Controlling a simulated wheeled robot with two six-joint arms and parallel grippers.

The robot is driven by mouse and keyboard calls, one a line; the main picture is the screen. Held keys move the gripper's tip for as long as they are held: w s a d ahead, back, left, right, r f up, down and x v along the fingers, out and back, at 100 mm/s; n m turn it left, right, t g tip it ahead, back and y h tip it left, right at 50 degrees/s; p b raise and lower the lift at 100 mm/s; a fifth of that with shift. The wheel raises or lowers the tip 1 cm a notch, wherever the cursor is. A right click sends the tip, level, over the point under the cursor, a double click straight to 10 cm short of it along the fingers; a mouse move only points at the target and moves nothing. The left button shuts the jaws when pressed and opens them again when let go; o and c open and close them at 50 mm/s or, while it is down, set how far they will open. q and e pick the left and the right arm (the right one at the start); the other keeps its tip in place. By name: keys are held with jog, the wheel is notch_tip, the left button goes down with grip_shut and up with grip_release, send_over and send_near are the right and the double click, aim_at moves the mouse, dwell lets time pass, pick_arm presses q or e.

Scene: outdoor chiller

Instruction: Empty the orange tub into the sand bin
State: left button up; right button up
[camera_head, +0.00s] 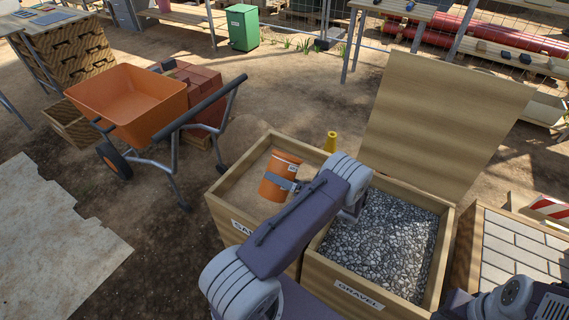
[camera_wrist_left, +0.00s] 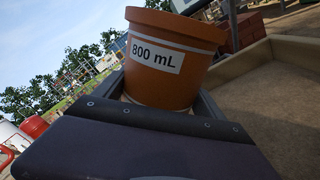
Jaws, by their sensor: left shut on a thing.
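The orange tub (camera_head: 281,176) is in the head view, over the sand bin (camera_head: 228,219), and looks slightly tilted. It also shows in the left wrist view (camera_wrist_left: 172,82), with an "800 mL" label and its rim at the top; its inside is hidden. My left gripper (camera_head: 292,185) is shut on the tub's side. The sand bin is a wooden box with a partly covered label starting "SA"; pale sand (camera_head: 240,190) lies in it. My right gripper is not in the head view; only a piece of arm shows at the bottom right corner.
A gravel bin (camera_head: 436,270) with a raised wooden lid (camera_head: 440,120) adjoins the sand bin on the right. An orange wheelbarrow (camera_head: 130,100) stands to the left near red bricks (camera_head: 205,88). A yellow cone (camera_head: 330,141) stands behind the bins.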

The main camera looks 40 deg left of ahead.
pick_arm(q)
jog(key=shift+s+r+m+p, duration=0.15)
jog(key=shift+s+m+p, duration=0.15)
jog(key=shift+m, duration=0.3)
jog(key=shift+s+r+m+p, duration=0.15)
jog(key=shift+m+p, duration=0.1)
jog(key=shift+m, duration=0.35)
jog(key=m, duration=0.2)
jog(key=s+m+p, duration=0.1)
jog(key=m, duration=0.1)
jog(key=shift+d+f+t, duration=0.1)
jog(key=shift+f+t, duration=0.1)
jog(key=shift+t, duration=0.1)
jog(key=m, duration=0.2)
jog(key=shift+s+f+m, duration=0.2)
jog(key=shift+f+m, duration=0.05)
jog(key=shift+m, duration=0.05)
